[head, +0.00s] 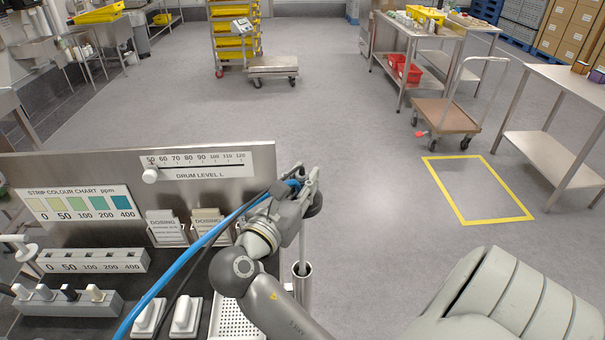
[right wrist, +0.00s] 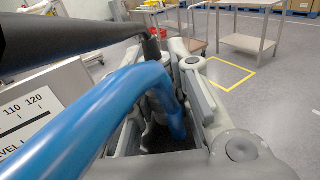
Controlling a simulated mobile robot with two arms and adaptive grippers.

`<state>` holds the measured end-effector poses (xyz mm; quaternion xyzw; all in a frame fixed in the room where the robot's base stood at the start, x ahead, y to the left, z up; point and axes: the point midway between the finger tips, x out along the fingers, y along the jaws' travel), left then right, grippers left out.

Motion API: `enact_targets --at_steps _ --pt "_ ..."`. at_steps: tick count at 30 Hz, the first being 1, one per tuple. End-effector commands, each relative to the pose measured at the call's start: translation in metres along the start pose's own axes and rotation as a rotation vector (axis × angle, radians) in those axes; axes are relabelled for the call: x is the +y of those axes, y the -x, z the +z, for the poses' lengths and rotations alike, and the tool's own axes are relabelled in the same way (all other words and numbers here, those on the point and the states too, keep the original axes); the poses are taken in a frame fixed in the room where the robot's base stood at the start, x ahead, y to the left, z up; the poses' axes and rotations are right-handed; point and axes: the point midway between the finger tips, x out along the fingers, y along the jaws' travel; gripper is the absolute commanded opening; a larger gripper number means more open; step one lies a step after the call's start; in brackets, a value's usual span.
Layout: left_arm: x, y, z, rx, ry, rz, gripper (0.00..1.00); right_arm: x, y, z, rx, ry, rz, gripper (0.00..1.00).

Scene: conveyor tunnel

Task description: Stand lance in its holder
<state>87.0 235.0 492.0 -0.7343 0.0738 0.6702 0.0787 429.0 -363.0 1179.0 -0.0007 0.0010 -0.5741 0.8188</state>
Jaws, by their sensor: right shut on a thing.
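My right gripper (head: 304,190) is shut on the lance, whose thin grey rod (head: 302,242) hangs nearly upright below the fingers. The holder (head: 302,285) is an upright steel tube at the right edge of the bench panel. The rod's lower end meets the tube's open top in the head view; how deep it sits inside I cannot tell. A blue hose (head: 190,252) runs to the lance's top; in the right wrist view the hose (right wrist: 145,80) arcs over and down between the fingers (right wrist: 168,100). My left gripper is out of view.
Behind stands a steel panel with a drum level scale (head: 200,163) and a colour chart (head: 80,203). A black cable runs beside the hose.

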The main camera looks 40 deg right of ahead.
Motion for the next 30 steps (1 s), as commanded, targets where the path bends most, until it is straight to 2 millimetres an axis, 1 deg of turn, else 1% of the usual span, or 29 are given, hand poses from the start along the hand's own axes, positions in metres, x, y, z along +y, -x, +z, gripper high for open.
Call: enact_targets --at_steps 3,30 --pt "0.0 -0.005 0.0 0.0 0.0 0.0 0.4 0.0 0.0 -0.01 -0.001 0.0 0.0 0.0" --pt "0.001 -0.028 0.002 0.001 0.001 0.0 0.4 0.0 0.0 -0.073 -0.001 0.0 -0.001 0.0"
